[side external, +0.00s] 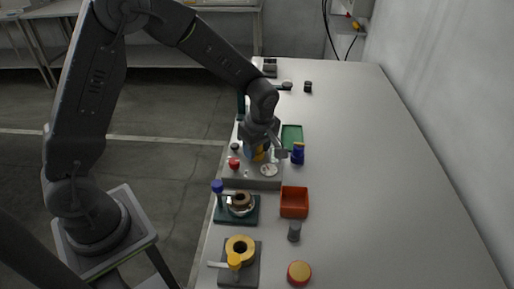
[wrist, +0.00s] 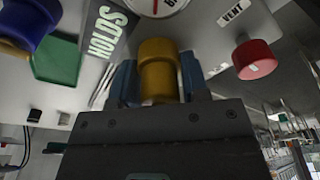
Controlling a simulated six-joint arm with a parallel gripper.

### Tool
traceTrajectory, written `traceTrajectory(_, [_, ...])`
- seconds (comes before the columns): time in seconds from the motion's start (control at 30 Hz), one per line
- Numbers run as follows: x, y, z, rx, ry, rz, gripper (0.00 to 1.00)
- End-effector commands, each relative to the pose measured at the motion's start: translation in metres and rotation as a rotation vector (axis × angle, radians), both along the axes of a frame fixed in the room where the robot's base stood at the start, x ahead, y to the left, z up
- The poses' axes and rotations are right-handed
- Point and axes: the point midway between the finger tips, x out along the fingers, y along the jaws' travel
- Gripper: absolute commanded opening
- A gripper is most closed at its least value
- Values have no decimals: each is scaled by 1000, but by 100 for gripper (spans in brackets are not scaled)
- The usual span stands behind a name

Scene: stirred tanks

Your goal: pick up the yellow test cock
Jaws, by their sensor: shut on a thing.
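The yellow test cock (wrist: 158,72) is a short, rounded yellow cylinder in the middle of the wrist view. My gripper (wrist: 157,85) has a blue finger on each side of it and is shut on it. In the side view my gripper (side external: 258,152) is low over the grey panel box (side external: 235,180), with a bit of yellow (side external: 259,155) showing at its fingers. The lower part of the cock is hidden by the gripper body, and I cannot tell whether it is seated or clear of the panel.
A red knob (wrist: 254,59) labelled VENT and a round dial (wrist: 160,4) are close by. A green tray (side external: 292,136) and a blue-and-yellow piece (side external: 298,154) stand to the right. An orange bin (side external: 294,203) is nearer. The table's right side is clear.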

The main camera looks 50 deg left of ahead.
Motion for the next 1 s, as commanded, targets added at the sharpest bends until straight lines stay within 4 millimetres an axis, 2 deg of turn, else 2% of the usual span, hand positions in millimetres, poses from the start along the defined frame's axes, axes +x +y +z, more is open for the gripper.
traceTrajectory(0.17, [0,0,1,0,-1,0,12])
traceTrajectory(0.33, [1,0,10,0,-3,1,12])
traceTrajectory(0.53, [2,0,42,-1,-8,1,12])
traceTrajectory(0.8, [-26,55,77,0,-4,8,12])
traceTrajectory(1.0, [-43,87,98,0,-3,6,12])
